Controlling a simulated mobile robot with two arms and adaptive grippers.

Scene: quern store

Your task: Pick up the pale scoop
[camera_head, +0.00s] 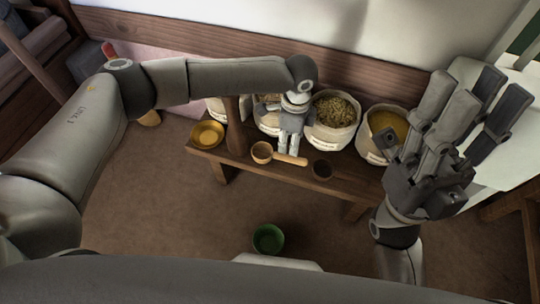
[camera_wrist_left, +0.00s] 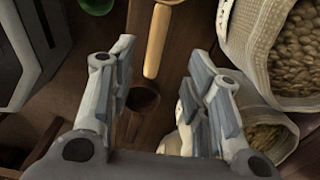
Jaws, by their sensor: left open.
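The pale scoop (camera_head: 291,160) lies on the wooden bench, with its round bowl to the left and its light handle pointing right. My left gripper (camera_head: 289,149) is open and empty, pointing down over the handle. In the left wrist view the handle (camera_wrist_left: 157,42) shows beyond the gap between the open fingers; the scoop's bowl is mostly cut off at the top edge. I cannot tell the exact height of the fingers above it. My right gripper (camera_head: 450,125) is raised at the right, fingers spread and empty, away from the scoop.
Sacks of grain (camera_head: 333,119) stand along the back of the bench (camera_head: 237,157), close behind my left gripper. A wooden post (camera_head: 234,125) rises left of the scoop. A dark cup (camera_head: 321,169) is right of the handle, a yellow bowl (camera_head: 207,134) at the left end. A green bowl (camera_head: 268,238) is in front.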

